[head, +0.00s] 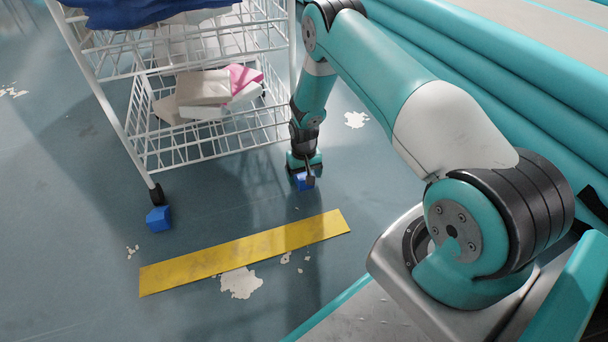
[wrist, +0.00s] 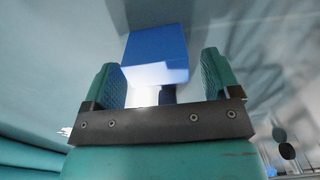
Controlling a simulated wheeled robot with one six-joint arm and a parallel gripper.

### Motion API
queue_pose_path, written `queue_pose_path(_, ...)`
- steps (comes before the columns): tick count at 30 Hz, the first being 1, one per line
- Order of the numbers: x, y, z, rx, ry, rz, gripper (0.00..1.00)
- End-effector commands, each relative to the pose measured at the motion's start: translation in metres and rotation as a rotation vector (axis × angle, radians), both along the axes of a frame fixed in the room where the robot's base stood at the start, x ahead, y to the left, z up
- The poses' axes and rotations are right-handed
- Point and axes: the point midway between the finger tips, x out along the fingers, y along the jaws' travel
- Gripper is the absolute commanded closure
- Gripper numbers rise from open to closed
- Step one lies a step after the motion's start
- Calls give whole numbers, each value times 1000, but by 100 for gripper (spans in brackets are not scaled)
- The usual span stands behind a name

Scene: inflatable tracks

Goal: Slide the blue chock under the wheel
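A blue chock (head: 305,181) sits on the floor at my gripper, below the near right corner of the white cart (head: 120,130). The wrist view shows this blue chock (wrist: 155,48) just beyond the fingertips, with a narrow dark blue part reaching back between the fingers. My gripper (head: 304,166) points down close to the floor; in the wrist view its fingers (wrist: 161,80) are wide apart, with gaps beside the narrow part. The cart wheel at that corner is hidden behind my arm. The cart's near left wheel (head: 156,194) has another blue chock (head: 159,219) close in front of it.
A yellow strip (head: 245,251) lies on the floor in front of the cart. Pale patches (head: 239,282) mark the floor around it. White and pink boxes (head: 204,88) sit on the cart's lower shelf. Teal inflatable tubes (head: 480,75) border the right side. Floor at left is clear.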

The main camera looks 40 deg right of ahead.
Motion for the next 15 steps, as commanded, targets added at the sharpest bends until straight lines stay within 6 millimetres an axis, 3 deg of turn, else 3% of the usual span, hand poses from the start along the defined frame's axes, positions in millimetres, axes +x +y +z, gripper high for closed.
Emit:
queue_pose_path(8, 0, 0, 12, 0, -1, 0, 17)
queue_pose_path(15, 1, 0, 69, 0, -1, 0, 17)
